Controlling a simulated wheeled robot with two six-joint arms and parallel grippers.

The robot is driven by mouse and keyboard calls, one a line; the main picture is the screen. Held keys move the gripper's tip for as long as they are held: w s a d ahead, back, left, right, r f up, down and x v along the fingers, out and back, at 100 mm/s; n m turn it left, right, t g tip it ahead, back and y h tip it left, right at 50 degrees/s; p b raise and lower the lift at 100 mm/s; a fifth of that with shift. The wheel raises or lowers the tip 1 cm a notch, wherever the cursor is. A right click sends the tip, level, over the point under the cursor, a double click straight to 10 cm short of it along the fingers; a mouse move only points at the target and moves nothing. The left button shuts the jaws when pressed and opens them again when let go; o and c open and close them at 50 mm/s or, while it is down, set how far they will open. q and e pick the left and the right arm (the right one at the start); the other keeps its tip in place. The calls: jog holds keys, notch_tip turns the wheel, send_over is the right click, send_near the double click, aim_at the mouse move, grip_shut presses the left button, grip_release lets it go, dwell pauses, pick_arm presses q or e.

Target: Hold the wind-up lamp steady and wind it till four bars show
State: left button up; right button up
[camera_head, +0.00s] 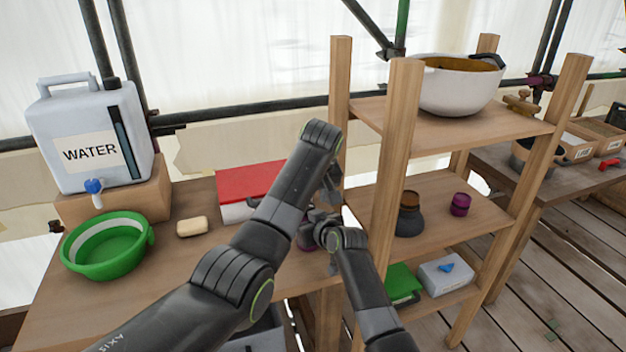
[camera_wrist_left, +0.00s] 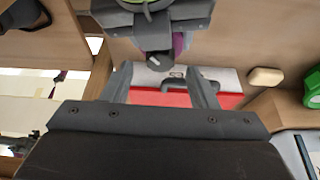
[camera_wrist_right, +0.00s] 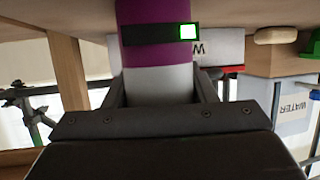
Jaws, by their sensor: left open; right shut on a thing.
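The wind-up lamp, purple and pale grey, fills the upper middle of the right wrist view (camera_wrist_right: 155,55). A dark band around it carries one lit green block (camera_wrist_right: 188,32). My right gripper (camera_wrist_right: 160,88) is shut on the lamp's pale part. In the head view the lamp is mostly hidden behind my arms, with a bit of purple (camera_head: 306,241) beside my right gripper (camera_head: 320,228). My left gripper (camera_head: 331,186) is open just above. In the left wrist view a dark knob (camera_wrist_left: 157,61) on the lamp side lies just beyond my open left fingers (camera_wrist_left: 160,78).
A white box with a red lid (camera_head: 250,183), a soap bar (camera_head: 192,227), a green basin (camera_head: 104,248) and a water container (camera_head: 90,135) stand on the left table. A wooden shelf unit (camera_head: 400,140) with a dark jar (camera_head: 409,219) and a purple item (camera_head: 460,205) stands close at right.

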pick_arm(q)
jog(key=v, duration=0.9)
jog(key=shift+r, duration=0.15)
jog(key=x, duration=1.2)
jog(key=shift+s, duration=0.1)
jog(key=c, duration=0.9)
jog(key=shift+c, duration=0.4)
